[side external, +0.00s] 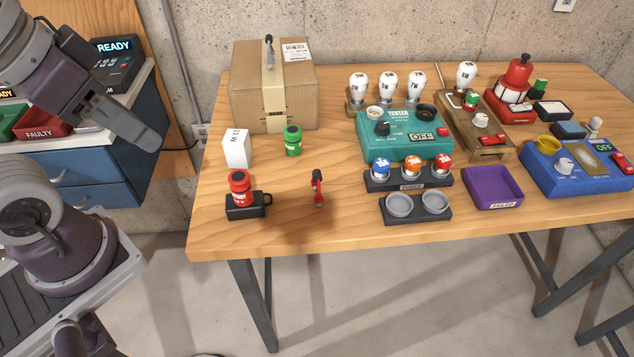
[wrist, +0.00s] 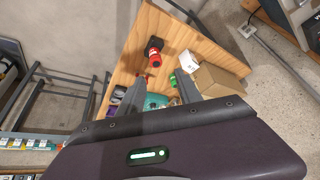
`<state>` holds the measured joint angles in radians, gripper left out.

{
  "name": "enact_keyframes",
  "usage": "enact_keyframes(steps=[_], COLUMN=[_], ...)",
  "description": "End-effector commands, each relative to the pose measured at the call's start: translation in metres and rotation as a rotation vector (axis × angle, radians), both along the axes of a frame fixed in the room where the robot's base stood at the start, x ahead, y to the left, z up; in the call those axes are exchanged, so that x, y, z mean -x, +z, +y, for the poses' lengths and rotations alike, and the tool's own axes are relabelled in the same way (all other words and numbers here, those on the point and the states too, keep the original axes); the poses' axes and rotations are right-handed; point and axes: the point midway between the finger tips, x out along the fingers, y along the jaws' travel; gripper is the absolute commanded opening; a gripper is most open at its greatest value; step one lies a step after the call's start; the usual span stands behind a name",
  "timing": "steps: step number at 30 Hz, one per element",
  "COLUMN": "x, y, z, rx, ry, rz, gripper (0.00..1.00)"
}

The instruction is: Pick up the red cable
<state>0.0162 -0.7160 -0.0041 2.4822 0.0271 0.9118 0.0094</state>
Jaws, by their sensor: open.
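A short red item with a black end (side external: 317,188), which looks like the red cable, lies on the wooden table near its front edge. It is right of the red canister (side external: 240,187) on its black holder. My gripper (side external: 138,130) is open and empty, high at the left and well away from the item, beyond the table's left end. In the wrist view my gripper's (wrist: 160,76) two fingers are spread over a distant view of the table. A small red bit shows close to the left finger there; I cannot tell for sure that it is the cable.
A white box (side external: 236,149), a green canister (side external: 292,141) and a cardboard box (side external: 272,90) stand behind the item. A green tester (side external: 406,148), a fuse rack (side external: 410,182), a two-cup holder (side external: 416,219) and a purple tray (side external: 513,196) are to its right. Bare tabletop surrounds it.

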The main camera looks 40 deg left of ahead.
Motion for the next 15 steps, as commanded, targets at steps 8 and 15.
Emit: enact_keyframes(steps=[8,15], x=[-0.066,-0.171], y=[-0.031,-0.103], z=[0.013,-0.047], rx=[-0.572,-1.251], ry=[-0.609,-1.257], rz=[0.439,0.726], gripper=[0.41,0.41])
